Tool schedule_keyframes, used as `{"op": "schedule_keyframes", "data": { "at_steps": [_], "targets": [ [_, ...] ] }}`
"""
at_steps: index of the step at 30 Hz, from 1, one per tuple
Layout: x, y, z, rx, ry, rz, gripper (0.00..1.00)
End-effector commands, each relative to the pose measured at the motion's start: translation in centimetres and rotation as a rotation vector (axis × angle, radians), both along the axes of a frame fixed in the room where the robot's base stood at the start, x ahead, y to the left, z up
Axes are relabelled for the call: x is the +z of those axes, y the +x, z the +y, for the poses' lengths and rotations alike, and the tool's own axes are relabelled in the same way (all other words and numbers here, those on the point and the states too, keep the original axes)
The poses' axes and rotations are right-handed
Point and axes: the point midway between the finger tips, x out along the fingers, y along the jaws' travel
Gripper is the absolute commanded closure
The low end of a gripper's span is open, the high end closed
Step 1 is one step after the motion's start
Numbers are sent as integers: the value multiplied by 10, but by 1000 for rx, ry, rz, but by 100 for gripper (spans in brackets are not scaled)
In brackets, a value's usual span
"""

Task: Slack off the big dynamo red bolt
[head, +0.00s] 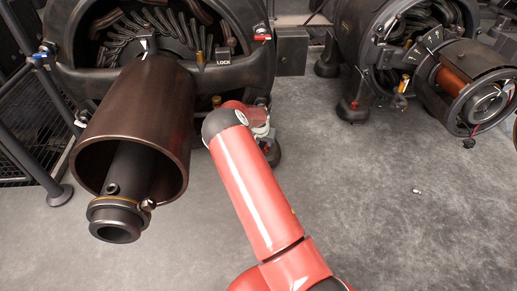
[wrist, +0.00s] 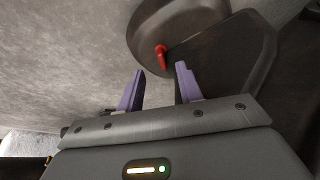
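The big dynamo (head: 290,50) stands at the left in the head view, with a dark bronze cylinder jutting towards me. In the wrist view a small red bolt (wrist: 161,57) sticks out from a dark, rounded metal part (wrist: 185,20). My gripper (wrist: 160,70) is open and empty. Its two purple fingers point towards the bolt, which appears between and just beyond their tips. No contact shows. In the head view my red arm reaches to the dynamo's lower right side, where the gripper is mostly hidden. A small red piece (head: 262,37) also shows on the dynamo's upper right.
A brass-coloured fitting (head: 199,57) stands by a LOCK label (head: 223,63) on the dynamo. A smaller dynamo (head: 470,85) stands at the right. A dark railing (head: 25,160) is at the left. The grey floor at the right is mostly clear, with a small object (head: 416,190) on it.

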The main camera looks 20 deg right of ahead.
Motion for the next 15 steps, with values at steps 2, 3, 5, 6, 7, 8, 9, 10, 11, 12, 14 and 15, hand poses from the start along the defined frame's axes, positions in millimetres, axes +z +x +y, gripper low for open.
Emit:
{"op": "schedule_keyframes", "data": {
  "at_steps": [2, 3, 5, 6, 7, 8, 9, 10, 11, 12, 14, 15],
  "targets": [
    [-8, 1, -1, -1, 3, 1, 64],
    [-13, 3, -2, -2, 3, 3, 64],
    [-22, 5, -5, 0, 1, 3, 64],
    [-29, 7, -6, 0, 2, 4, 64],
    [-33, 9, -8, -1, 1, 3, 64],
    [-38, 10, -9, -1, 1, 3, 64],
    [-44, 12, -11, -1, 0, 4, 64],
    [-48, 14, -12, 0, 1, 3, 64],
    [-53, 15, -13, 0, 1, 3, 64],
    [-57, 17, -14, 0, 1, 2, 64],
    [-63, 19, -15, 1, 0, 2, 64],
    [-66, 20, -16, 0, 0, 1, 64]
  ]
}}
